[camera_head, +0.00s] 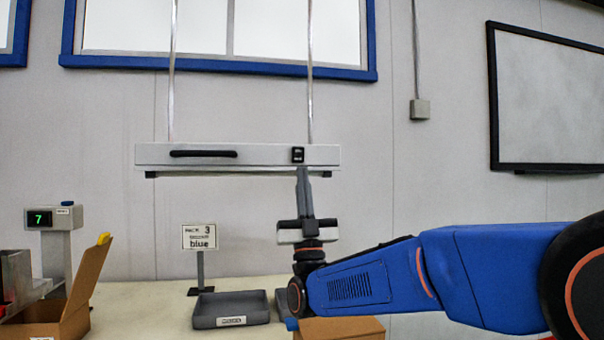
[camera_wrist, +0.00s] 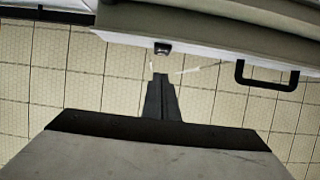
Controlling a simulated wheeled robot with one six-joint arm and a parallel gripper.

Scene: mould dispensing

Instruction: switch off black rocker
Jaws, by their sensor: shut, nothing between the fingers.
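The black rocker (camera_head: 298,154) sits on the front face of a white hanging bar-shaped fixture (camera_head: 260,153), near its right end. In the wrist view the rocker (camera_wrist: 162,48) is a small dark block on the pale housing (camera_wrist: 215,30). My gripper (camera_head: 302,171) points up, its fingertips just under the rocker in the head view. In the wrist view my gripper (camera_wrist: 160,77) is shut and empty, with its tips a short gap from the rocker. I cannot tell which way the rocker is tipped.
A black handle (camera_head: 203,154) is on the fixture's left part. Below are a grey tray (camera_head: 232,322), a sign reading "blue" (camera_head: 199,237), an open cardboard box (camera_head: 88,280) and a scale display showing 7 (camera_head: 40,218). Another cardboard box (camera_head: 340,329) is beneath my arm.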

